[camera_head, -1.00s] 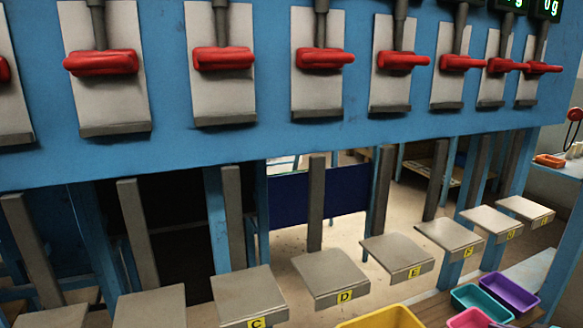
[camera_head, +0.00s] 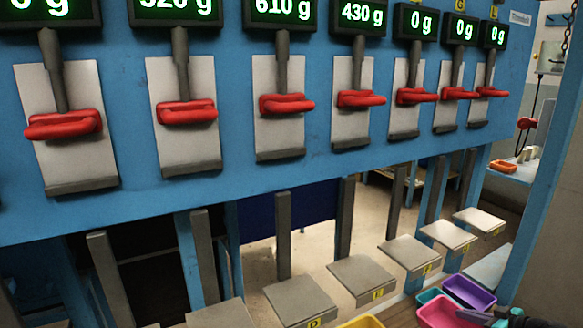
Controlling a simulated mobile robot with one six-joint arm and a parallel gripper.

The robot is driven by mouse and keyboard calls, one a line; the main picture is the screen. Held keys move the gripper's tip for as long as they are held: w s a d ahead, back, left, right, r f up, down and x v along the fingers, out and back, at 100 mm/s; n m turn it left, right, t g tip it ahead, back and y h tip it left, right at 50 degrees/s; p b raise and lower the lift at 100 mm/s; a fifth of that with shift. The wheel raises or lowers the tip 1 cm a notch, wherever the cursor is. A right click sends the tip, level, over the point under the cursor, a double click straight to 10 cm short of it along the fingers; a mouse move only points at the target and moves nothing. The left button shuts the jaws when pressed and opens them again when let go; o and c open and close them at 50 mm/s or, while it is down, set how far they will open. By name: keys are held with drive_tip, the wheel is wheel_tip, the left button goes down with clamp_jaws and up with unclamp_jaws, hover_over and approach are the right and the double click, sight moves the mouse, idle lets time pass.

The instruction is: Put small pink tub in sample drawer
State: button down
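The small pink tub (camera_head: 438,311) is at the bottom edge, right of centre, and its lower part is cut off by the frame. My gripper (camera_head: 490,317) appears as a dark shape in the bottom right corner, close to the right side of the pink tub. Only a small part of it shows, so I cannot tell whether it touches the tub or whether its fingers are open. I cannot make out a sample drawer in this view.
A purple tub (camera_head: 469,292), a teal tub (camera_head: 428,296) and a yellow tub (camera_head: 362,322) crowd around the pink one. Grey lettered platforms (camera_head: 362,277) stand in a row behind. A blue panel (camera_head: 225,120) with red handles and green weight displays spans above.

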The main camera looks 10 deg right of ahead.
wheel_tip(320, 180, up, 10)
drive_tip(key=p, duration=0.8)
drive_tip(key=shift+p, duration=0.4)
